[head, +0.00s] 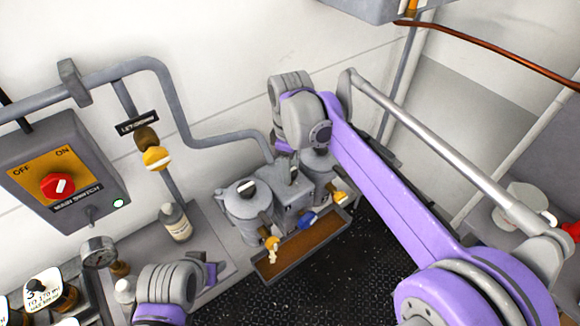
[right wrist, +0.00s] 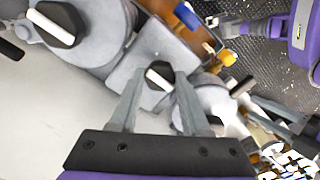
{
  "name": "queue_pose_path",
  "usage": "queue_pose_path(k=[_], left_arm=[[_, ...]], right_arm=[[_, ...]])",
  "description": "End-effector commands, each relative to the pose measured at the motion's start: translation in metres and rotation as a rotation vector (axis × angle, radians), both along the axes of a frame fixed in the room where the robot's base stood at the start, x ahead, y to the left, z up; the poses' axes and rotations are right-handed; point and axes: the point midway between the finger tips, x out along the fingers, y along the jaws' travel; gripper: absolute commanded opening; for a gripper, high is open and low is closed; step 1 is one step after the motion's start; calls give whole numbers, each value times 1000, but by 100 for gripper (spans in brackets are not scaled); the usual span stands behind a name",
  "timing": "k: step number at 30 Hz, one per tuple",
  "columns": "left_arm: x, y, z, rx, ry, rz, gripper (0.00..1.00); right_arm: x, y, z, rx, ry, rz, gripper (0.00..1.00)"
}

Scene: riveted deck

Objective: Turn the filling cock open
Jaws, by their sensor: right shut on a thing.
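The black knob (right wrist: 158,76) with a white bar sits on top of the grey box-shaped middle housing (right wrist: 137,62), which also shows in the head view (head: 291,197). I take it for the filling cock, but no label on it is readable. My right gripper (right wrist: 160,82) has one finger on each side of this knob and is shut on it. In the head view my right wrist and fingers hide most of the knob. My left gripper (head: 210,270) is low at the left, apart from the housings; its fingers are too unclear to judge.
Cylindrical housings (head: 245,205) flank the box, with knobs on top. A brown-filled tray (head: 275,264) lies before them, beside yellow and blue levers. A main switch box (head: 38,150), pipes, a bottle (head: 175,222) and a gauge (head: 98,252) stand left. The dark deck (head: 350,270) is open.

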Motion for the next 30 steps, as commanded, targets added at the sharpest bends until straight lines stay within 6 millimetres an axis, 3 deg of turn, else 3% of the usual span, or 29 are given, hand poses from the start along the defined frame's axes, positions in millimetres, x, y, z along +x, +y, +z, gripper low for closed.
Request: queue_pose_path(k=[1,6,17,30], left_arm=[[0,0,0,0,0,0,50],[0,0,0,0,0,0,50],[0,0,1,0,-1,0,50],[4,0,10,0,-8,0,50]], right_arm=[[0,0,0,-1,1,1,50],[0,0,0,0,0,1,76],[0,0,7,0,0,0,76],[0,0,88,0,0,0,76]])
